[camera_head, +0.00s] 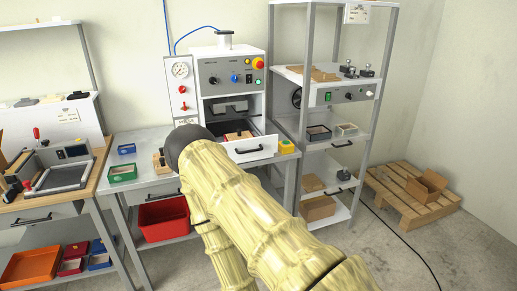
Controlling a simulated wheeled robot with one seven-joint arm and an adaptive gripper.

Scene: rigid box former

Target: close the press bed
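The press (228,75) is a white machine with a grey control panel, standing on the middle table in the head view. Its press bed (254,150) is pulled out toward me like a drawer, with a white front and a dark handle. A brown box piece (238,135) lies on the bed. My arm reaches up from the lower right, and its dark rounded part hides the area left of the bed. My gripper cannot be made out. I cannot tell whether the arm touches the bed.
Green (123,172) and blue trays lie on the table at left, and a red bin (163,217) sits below. A yellow box (286,146) stands right of the bed. A metal shelf rack (306,120) stands close at right. A wooden pallet (405,198) lies on the floor.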

